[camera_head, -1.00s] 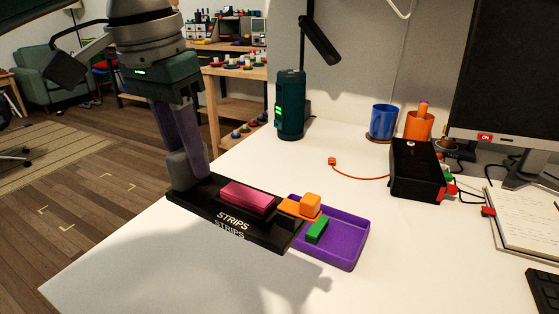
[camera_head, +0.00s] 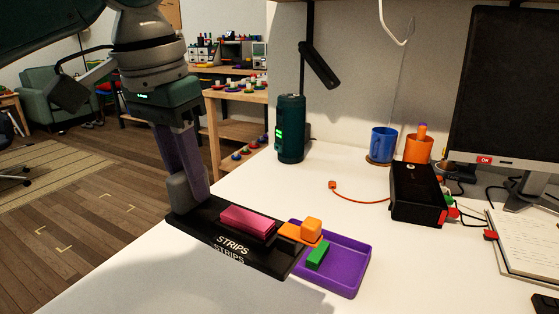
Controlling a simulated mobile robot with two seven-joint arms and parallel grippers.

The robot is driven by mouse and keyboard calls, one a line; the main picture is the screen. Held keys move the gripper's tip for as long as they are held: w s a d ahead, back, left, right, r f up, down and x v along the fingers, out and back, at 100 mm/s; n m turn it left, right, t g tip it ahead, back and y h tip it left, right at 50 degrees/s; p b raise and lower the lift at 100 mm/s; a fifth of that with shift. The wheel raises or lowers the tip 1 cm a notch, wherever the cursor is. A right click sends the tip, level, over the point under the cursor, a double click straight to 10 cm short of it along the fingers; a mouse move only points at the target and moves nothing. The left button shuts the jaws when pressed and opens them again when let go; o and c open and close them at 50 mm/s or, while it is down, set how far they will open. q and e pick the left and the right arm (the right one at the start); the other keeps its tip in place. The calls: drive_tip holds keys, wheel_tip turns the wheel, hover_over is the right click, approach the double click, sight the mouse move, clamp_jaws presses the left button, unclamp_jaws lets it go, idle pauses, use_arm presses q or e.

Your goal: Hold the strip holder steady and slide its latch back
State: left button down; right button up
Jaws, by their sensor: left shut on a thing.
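The black strip holder (camera_head: 207,233), marked STRIPS, lies on the white desk. Pink strips (camera_head: 248,222) lie in its middle. My left gripper (camera_head: 182,192) is shut on the holder's left end, its fingers pointing down; the grip itself is partly hidden. An orange piece (camera_head: 289,232), which looks like the latch, sits at the holder's right end. An orange block (camera_head: 311,228) shows beside it; I cannot tell whether the two are joined. A purple tray (camera_head: 345,286) adjoins the holder's right end, with a green block (camera_head: 317,255) at its left side. My right gripper is not in view.
A dark green cylinder (camera_head: 290,128) stands behind the holder. A black box (camera_head: 417,194) with an orange cable, a blue cup (camera_head: 382,145), an orange cup (camera_head: 418,149), a monitor (camera_head: 507,85) and a notebook (camera_head: 529,247) are to the right. The desk front is clear.

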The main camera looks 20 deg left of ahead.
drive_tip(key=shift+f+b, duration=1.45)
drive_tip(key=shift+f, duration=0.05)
use_arm(q)
wheel_tip(320, 180, down, 10)
drive_tip(key=shift+f, duration=0.15)
drive_tip(key=shift+f+p, duration=0.3)
drive_tip(key=shift+f, duration=0.05)
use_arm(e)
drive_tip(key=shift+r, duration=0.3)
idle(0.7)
use_arm(q)
drive_tip(key=shift+r, duration=0.1)
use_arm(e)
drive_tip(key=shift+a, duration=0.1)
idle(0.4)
